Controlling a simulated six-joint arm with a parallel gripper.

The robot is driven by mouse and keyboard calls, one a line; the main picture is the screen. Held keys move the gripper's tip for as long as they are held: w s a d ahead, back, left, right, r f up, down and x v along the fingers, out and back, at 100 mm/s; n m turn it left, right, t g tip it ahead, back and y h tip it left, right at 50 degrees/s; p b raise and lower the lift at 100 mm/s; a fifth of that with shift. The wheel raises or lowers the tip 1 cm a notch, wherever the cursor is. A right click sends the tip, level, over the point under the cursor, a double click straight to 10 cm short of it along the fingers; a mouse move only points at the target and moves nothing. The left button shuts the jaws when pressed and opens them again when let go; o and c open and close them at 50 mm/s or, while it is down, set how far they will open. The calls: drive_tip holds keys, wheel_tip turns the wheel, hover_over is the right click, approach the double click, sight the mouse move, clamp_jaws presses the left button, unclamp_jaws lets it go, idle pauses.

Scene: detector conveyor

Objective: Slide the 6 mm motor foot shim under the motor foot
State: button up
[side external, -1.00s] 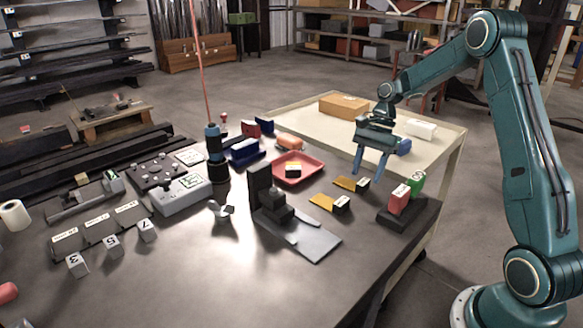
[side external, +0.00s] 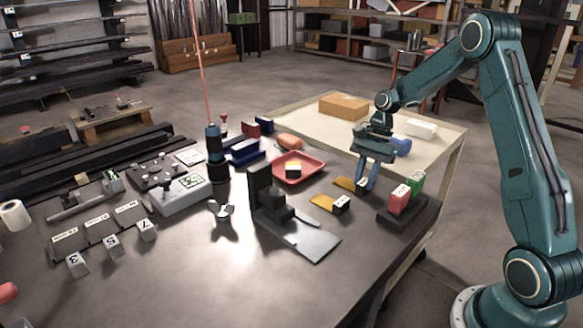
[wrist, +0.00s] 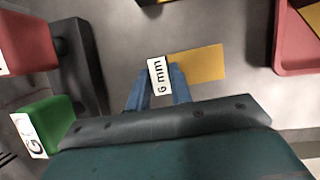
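The 6 mm shim is a yellow plate (wrist: 198,64) with a block handle labelled "6 mm" (wrist: 158,76). In the side view its plate (side external: 344,183) lies on the dark table, right of centre. My gripper (wrist: 159,80) points down at the handle, one blue finger against each side, so it appears shut on it. In the side view my gripper (side external: 366,182) hides part of the handle. A black stepped upright block (side external: 262,190) with a grey plate (side external: 313,240) at its front stands to the left; I cannot tell which part is the motor foot.
A second yellow shim (side external: 323,202) lies nearer. A dark stand with a red block (side external: 399,201) and a green block (side external: 417,184) is close on the right. A red tray (side external: 311,177) lies behind.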

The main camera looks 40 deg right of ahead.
sight(364, 181)
drive_tip(key=shift+r, duration=0.1)
clamp_jaws()
wheel_tip(364, 181, up, 10)
idle(0.6)
drive_tip(key=shift+a, duration=0.1)
idle(0.4)
drive_tip(key=s+a+f, duration=0.1)
drive_tip(key=s+a, duration=0.1)
drive_tip(key=a, duration=0.9)
drive_tip(key=s+a+f+m, duration=0.1)
drive_tip(key=s+a+f, duration=0.1)
drive_tip(key=a, duration=1)
drive_tip(key=shift+s+f, duration=0.25)
drive_tip(key=shift+f, duration=0.05)
drive_tip(key=shift+a+f, duration=0.1)
drive_tip(key=shift+f, duration=2.3)
drive_tip(key=shift+f, duration=0.55)
drive_tip(key=shift+w, duration=1.95)
